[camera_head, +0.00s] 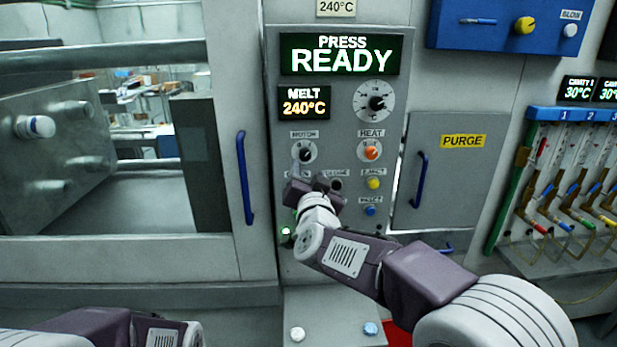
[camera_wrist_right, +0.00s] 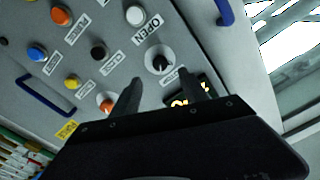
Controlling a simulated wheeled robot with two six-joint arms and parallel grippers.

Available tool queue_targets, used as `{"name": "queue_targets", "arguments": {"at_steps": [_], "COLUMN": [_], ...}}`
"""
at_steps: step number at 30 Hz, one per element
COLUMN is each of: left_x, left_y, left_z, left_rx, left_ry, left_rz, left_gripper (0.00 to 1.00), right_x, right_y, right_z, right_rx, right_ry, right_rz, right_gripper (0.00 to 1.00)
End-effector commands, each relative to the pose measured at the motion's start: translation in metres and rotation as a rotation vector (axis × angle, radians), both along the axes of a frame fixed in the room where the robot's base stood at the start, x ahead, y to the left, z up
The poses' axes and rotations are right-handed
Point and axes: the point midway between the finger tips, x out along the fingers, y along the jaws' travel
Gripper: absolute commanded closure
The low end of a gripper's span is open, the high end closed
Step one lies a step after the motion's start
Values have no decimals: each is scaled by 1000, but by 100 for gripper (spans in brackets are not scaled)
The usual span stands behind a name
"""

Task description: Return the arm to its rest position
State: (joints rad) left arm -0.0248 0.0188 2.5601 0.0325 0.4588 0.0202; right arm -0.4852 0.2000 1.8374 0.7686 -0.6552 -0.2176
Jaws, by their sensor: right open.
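My right arm reaches in from the lower right in the head view, up to the press control panel (camera_head: 290,110). My right gripper (camera_head: 305,168) is in front of the panel, just below the black motor knob (camera_head: 306,152). In the right wrist view the right gripper (camera_wrist_right: 160,88) has its two dark fingers apart, with nothing held between them. The black knob (camera_wrist_right: 160,62) shows beyond the gap; contact cannot be told. Part of my left arm shows at the bottom left of the head view, its gripper out of frame.
The orange heat knob (camera_head: 372,152), yellow button (camera_head: 373,183) and blue button (camera_head: 370,211) are right of the gripper. Blue handles stand on the left door (camera_head: 244,178) and the purge cabinet (camera_head: 419,180). A shelf with two buttons (camera_head: 334,325) juts out below the panel.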

Motion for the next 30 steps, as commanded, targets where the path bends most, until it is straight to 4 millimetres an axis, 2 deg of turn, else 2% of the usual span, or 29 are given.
{"name": "queue_targets", "arguments": {"at_steps": [6, 8, 11, 12, 14, 15, 17, 18, 20, 21, 23, 24, 27, 30], "left_x": [0, 0, 0, 0, 0, 0, 0, 0, 0, 0, 0, 0, 0, 0], "left_y": [0, 0, 0, 0, 0, 0, 0, 0, 0, 0, 0, 0, 0, 0], "left_z": [0, 2, 6, 8, 12, 14, 15, 16, 17, 18, 18, 18, 18, 18], "left_rx": [0, 0, 0, 0, 0, 0, 0, 0, 0, 0, 0, 0, 0, 0], "left_ry": [0, 0, 0, 0, 0, 0, 0, 0, 0, 0, 0, 0, 0, 0], "left_rz": [0, 0, 0, 0, 0, 0, 0, 0, 0, 0, 0, 0, 0, 0], "left_gripper": [64, 64, 64, 64, 64, 64, 64, 64, 64, 64, 64, 64, 64, 64], "right_x": [0, 3, 9, 8, -1, -11, -31, -49, -81, -106, -147, -174, -236, -281], "right_y": [-1, -9, -53, -82, -119, -130, -140, -144, -149, -151, -152, -153, -152, -154], "right_z": [0, 2, 13, 8, -26, -59, -108, -139, -185, -214, -251, -272, -310, -328], "right_rx": [-1, 0, 5, -17, -99, -148, -204, -233, -268, -288, -313, -327, -364, -388], "right_ry": [-1, -1, -11, 6, 106, 204, 357, 460, 619, 727, 885, 985, 1198, 1352], "right_rz": [-1, -17, -95, -140, -155, -128, -76, -40, 16, 54, 110, 145, 225, 273], "right_gripper": [48, 48, 48, 48, 48, 48, 48, 48, 48, 48, 48, 48, 48, 48]}}
